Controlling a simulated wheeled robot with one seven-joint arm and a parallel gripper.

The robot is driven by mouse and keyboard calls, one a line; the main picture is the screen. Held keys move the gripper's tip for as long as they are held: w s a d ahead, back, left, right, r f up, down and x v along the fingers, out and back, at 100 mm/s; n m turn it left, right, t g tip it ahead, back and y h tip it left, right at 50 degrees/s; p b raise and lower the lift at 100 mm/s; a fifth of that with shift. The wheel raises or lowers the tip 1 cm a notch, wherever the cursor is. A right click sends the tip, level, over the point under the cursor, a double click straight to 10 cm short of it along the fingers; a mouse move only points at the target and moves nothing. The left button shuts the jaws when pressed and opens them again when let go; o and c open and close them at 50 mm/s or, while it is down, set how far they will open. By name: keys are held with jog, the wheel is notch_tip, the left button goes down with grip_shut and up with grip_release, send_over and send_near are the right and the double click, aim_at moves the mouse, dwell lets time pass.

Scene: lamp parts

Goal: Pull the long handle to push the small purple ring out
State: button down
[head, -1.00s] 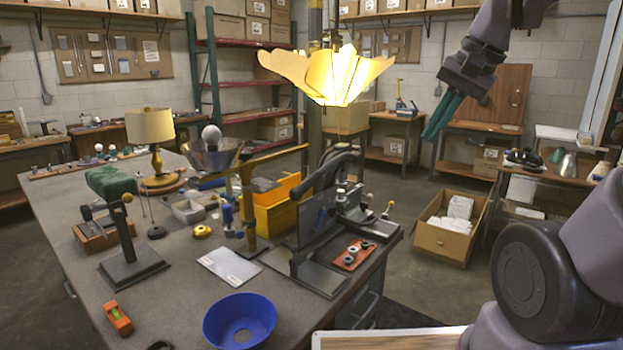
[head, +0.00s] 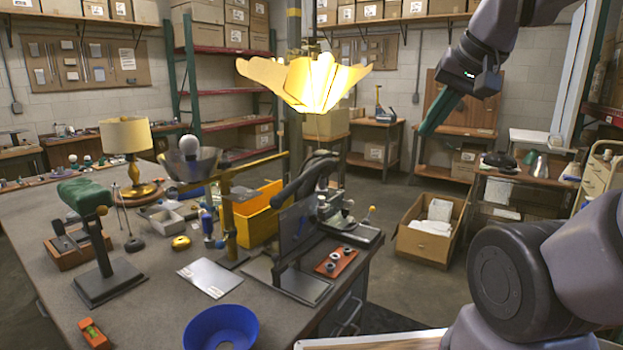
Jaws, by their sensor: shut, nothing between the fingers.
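A bench press with a long dark curved handle (head: 303,180) stands near the right edge of the grey workbench (head: 150,285). Its handle slopes from the upper right down to the left, beside an upright dark plate (head: 297,228). I cannot make out a small purple ring; it may be hidden or too small to tell. A red-brown tray (head: 327,268) with small dark and light rings lies in front of the press. My gripper (head: 428,131), with teal fingers, is shut and empty. It hangs in the air right of and above the press, apart from it.
A lit yellow petal lamp (head: 305,82) hangs above the press. A yellow bin (head: 256,222) and a brass stand (head: 228,215) are left of it. A blue bowl (head: 221,328) sits at the front. An open cardboard box (head: 428,243) is on the floor at the right.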

jog(key=c, duration=1.2)
grip_release()
jog(key=shift+c, duration=0.2)
jog(key=o, duration=0.6)
jog(key=shift+w+f+g, duration=0.1)
jog(key=shift+f+g, duration=0.15)
jog(key=shift+g, duration=0.05)
jog(key=shift+c, duration=0.2)
jog(key=shift+o, duration=0.7)
jog(key=w+f+n+g+h, duration=0.3)
jog(key=w+f+n+g, duration=0.1)
jog(key=f, duration=0.5)
jog(key=shift+w+f+n+g+h, duration=0.3)
jog(key=shift+n+g+h, duration=0.1)
jog(key=shift+n, duration=0.2)
notch_tip(320, 180, down, 3)
jog(key=w+n+h, duration=0.3)
jog(key=n+t, duration=1.5)
jog(key=n, duration=0.3)
send_near(286, 195)
jog(key=x, duration=1.3)
